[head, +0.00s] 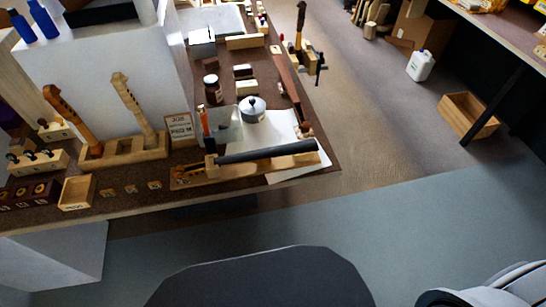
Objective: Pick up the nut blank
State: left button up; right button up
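I cannot tell for sure which thing is the nut blank. Several small pieces lie near the front edge of the brown bench (228,182) in the head view, among them a small tan piece (131,189) and another small tan piece (154,185); they are too small to identify. A violin neck with a dark fingerboard (265,153) lies on a wooden cradle at the bench's front right corner. Neither of my grippers is in view.
Two upright necks stand in a wooden rack (123,150) at the left. A small open wooden box (77,193) sits at the front edge. A pot (252,108) and a brown jar (212,89) stand farther back. The floor in front is open.

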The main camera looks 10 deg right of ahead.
aim_at(109, 193)
jog(key=u, duration=1.2)
jog(key=k, duration=1.15)
jog(key=u, duration=0.95)
jog(key=i, duration=1.55)
jog(key=z, duration=0.85)
jog(key=i, duration=0.9)
jog(key=z, duration=0.8)
